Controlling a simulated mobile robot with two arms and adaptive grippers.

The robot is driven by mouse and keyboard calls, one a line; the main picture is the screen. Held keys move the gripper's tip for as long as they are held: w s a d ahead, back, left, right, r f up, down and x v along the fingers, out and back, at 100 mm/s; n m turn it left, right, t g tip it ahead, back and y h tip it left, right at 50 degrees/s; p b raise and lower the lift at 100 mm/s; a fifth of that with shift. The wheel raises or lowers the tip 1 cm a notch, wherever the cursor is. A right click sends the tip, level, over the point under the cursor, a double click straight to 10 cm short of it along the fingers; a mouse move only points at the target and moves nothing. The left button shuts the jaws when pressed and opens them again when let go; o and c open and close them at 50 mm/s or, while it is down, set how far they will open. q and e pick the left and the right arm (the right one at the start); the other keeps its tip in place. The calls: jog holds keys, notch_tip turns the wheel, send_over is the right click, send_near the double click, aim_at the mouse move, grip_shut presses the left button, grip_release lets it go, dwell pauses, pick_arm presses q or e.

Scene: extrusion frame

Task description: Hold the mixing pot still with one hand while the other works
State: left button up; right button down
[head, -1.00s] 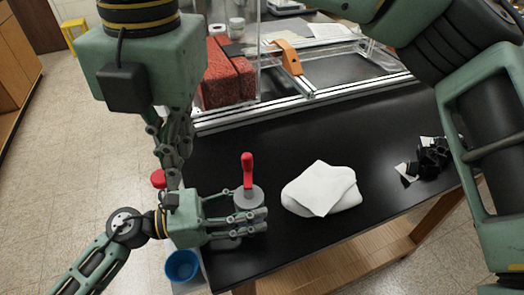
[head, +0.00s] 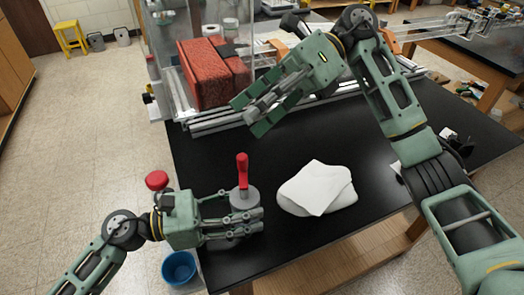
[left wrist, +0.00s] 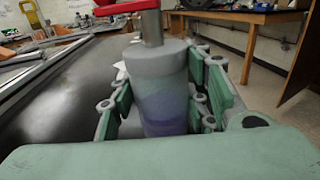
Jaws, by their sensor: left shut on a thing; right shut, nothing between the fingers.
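A folded white cloth (head: 318,188) lies right of the pot. A red knob-like top (head: 157,180) shows beyond my left wrist. A red block (head: 205,78) and metal rails stand at the back.

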jog(key=w+d+f+n+t+y, duration=0.3)
jog(key=d+f+n+y, duration=0.25)
jog(key=d+f, duration=0.65)
send_near(243, 176)
jog(key=a+r, duration=0.2)
jog(key=a, duration=0.3)
jog(key=shift+w+a+r, duration=0.15)
jog(key=shift+w+a, duration=0.2)
jog(key=shift+a, duration=0.05)
jog(key=shift+w+a, duration=0.15)
jog(key=shift+a, duration=0.65)
